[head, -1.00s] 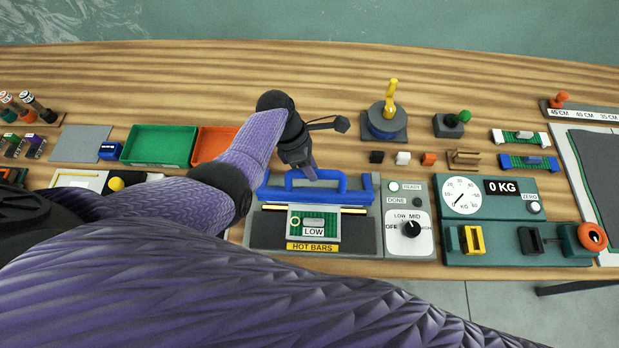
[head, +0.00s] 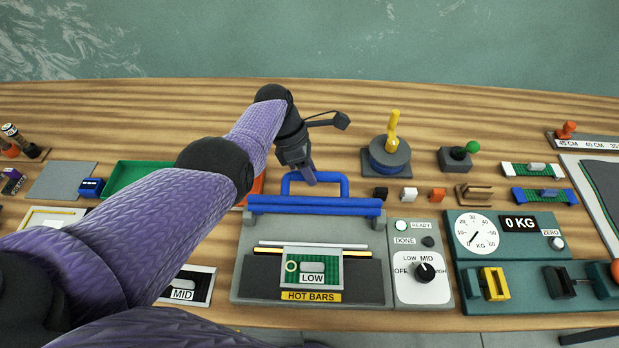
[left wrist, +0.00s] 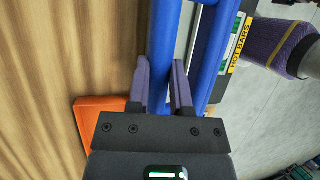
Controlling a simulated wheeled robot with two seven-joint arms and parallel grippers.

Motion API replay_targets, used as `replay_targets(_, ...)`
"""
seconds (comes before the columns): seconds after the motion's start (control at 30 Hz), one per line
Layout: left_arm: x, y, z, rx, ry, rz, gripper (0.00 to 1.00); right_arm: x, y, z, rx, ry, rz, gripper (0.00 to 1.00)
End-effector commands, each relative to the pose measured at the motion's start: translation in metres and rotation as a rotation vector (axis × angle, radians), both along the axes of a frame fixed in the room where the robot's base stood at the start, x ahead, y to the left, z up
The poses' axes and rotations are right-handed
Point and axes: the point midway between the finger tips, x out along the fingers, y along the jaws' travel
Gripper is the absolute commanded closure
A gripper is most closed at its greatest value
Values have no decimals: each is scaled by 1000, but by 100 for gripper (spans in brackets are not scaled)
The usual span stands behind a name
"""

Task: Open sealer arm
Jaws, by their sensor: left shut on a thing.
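The sealer stands at the table's front, its blue arm (head: 318,207) raised toward the back, clear of the hot bars (head: 315,248). A blue loop handle (head: 336,177) rises from the arm's back side. My left gripper (head: 309,180) is shut on this handle. In the left wrist view, the two purple fingers (left wrist: 161,90) stand on either side of the blue handle bar (left wrist: 163,50), with the arm's thicker blue bar (left wrist: 213,50) beside it. A green card marked LOW (head: 313,267) lies across the sealer's front. My right gripper is out of view.
The sealer's control panel (head: 416,285) with a dial adjoins it on the right. Farther right is a teal scale (head: 515,285). Behind are small cubes (head: 408,195) and a yellow-handled round tool (head: 391,155). A green tray (head: 130,175) lies left, partly hidden by my arm.

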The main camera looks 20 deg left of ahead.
Motion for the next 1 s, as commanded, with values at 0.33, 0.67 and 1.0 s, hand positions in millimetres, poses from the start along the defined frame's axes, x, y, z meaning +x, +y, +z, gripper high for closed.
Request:
replay_targets(0.33,1,1,-3,2,6,-1,100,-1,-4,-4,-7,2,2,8)
replay_targets(0.67,1,1,-2,2,5,0,51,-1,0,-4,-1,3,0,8)
replay_targets(1.0,2,1,1,1,2,0,39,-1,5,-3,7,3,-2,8)
